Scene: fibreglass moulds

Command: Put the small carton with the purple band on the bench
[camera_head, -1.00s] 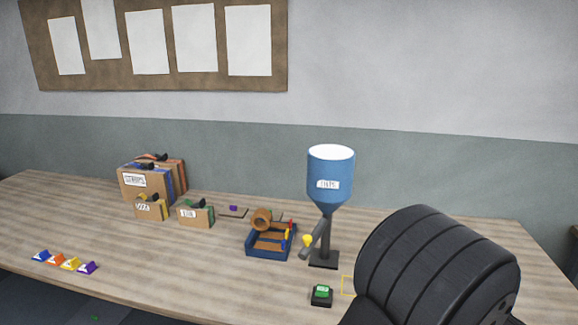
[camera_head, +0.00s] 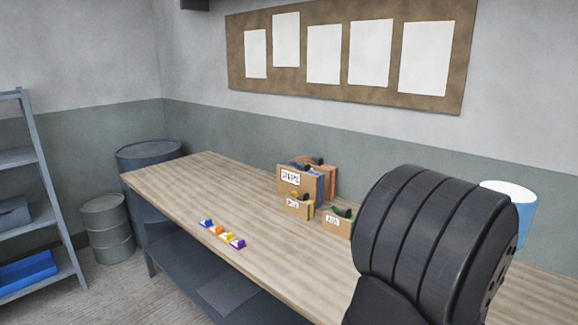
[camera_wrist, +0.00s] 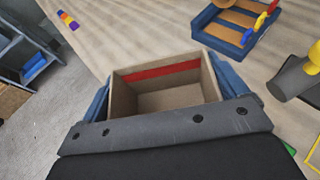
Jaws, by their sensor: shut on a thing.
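My gripper (camera_wrist: 165,90) has blue fingers on both sides of an open-topped brown carton (camera_wrist: 117,95) in the wrist view and is shut on it. A red strip runs along the inside of the carton's far wall. No purple band shows on the carton from here, and its outer faces are mostly hidden. The carton appears above the bench's front edge area. The wooden bench (camera_head: 185,195) runs across the head view; it also shows in the wrist view (camera_wrist: 135,30). In the head view my dark arm hides the gripper and carton.
Large cartons (camera_head: 297,182) and small cartons with a yellow band (camera_head: 298,207) and a green band (camera_head: 338,223) stand at the back. Several coloured wedges (camera_head: 222,234) lie near the front edge. A blue tray (camera_wrist: 237,40) is beyond my gripper. The bench's left end is clear.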

